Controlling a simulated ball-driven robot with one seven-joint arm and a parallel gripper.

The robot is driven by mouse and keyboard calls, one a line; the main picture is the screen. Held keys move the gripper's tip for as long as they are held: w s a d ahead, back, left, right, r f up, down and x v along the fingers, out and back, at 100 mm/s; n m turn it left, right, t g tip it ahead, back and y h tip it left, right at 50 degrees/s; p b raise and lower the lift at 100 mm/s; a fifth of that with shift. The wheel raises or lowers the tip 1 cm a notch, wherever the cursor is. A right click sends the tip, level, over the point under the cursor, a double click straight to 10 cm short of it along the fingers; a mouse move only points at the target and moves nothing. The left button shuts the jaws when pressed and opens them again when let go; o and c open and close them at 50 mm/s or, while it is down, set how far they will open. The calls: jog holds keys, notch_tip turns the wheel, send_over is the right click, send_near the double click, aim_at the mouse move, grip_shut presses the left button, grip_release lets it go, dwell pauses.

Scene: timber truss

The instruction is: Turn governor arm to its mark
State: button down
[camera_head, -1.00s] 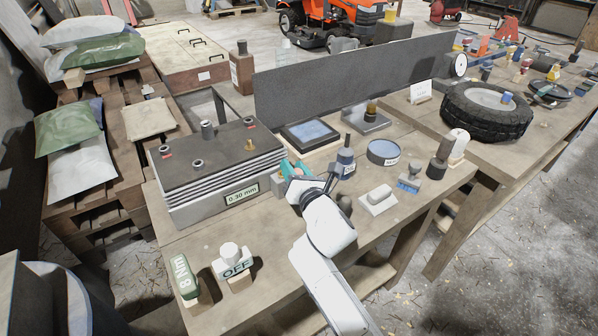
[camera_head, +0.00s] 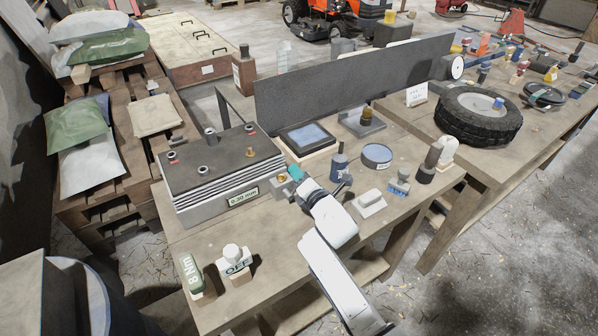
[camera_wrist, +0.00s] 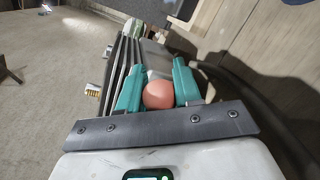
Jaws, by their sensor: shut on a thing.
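My gripper (camera_wrist: 158,84) has teal fingers on both sides of a round salmon-pink knob (camera_wrist: 158,96) and is shut on it. In the head view my gripper (camera_head: 296,173) is at the right end of a finned grey block (camera_head: 222,183) labelled 0.30 mm. A small grey housing with a brass fitting (camera_head: 282,178) sits at that end of the block, next to the fingers. The block's fins (camera_wrist: 117,72) show left of the fingers in the wrist view. The knob is hidden in the head view. I cannot make out the governor arm's shape or its mark.
A green 8 Nm object (camera_head: 190,275) and a white OFF object (camera_head: 236,258) stand at the bench's near left. A dark blue canister (camera_head: 339,166), a round tin (camera_head: 377,156) and a white block (camera_head: 370,202) are right of my gripper. A grey panel (camera_head: 350,80) stands behind.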

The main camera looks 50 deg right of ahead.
dwell(0.3)
jog(key=c, duration=0.8)
grip_release()
jog(key=shift+r, duration=0.1)
jog(key=shift+r+p, duration=0.3)
jog(key=shift+p, duration=0.05)
jog(key=r+p, duration=0.3)
jog(key=shift+s+r, duration=0.25)
jog(key=s+a+r+p, duration=0.1)
jog(key=s+r, duration=0.2)
jog(key=s, duration=0.1)
jog(key=s+a+r+p, duration=0.1)
jog(key=s+r, duration=0.1)
jog(key=s, duration=0.2)
jog(key=s+a+r, duration=0.2)
jog(key=s+r, duration=0.1)
jog(key=s, duration=0.2)
jog(key=shift+a+r+p, duration=0.1)
jog(key=shift+r+p, duration=0.2)
jog(key=shift+p, duration=0.1)
